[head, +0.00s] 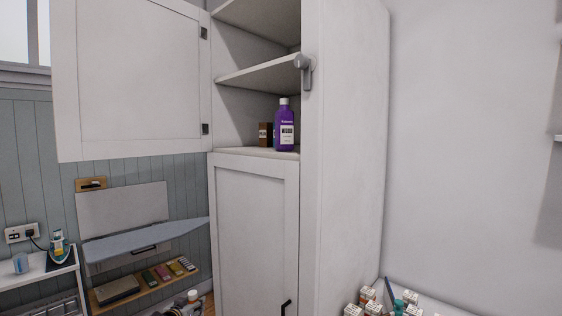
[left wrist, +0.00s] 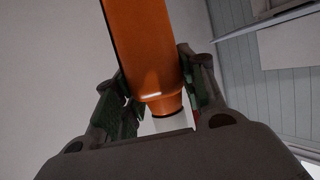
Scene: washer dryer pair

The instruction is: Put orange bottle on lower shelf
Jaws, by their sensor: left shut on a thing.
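My left gripper (head: 186,309) is at the bottom edge of the head view, low in front of the cabinet. It is shut on the orange bottle, whose white cap (head: 193,296) shows there. In the left wrist view the orange bottle (left wrist: 148,45) is between the two fingers near its white-capped end. The tall white cabinet (head: 340,140) has its upper door (head: 130,80) open. Free shelf surface shows left of the box. My right gripper is not in view.
A middle shelf (head: 262,75) is above the lower shelf. The lower cabinet door (head: 255,235) is closed. A fold-out ironing board (head: 145,238) is on the left wall. Several white-capped containers (head: 375,305) stand at the bottom right.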

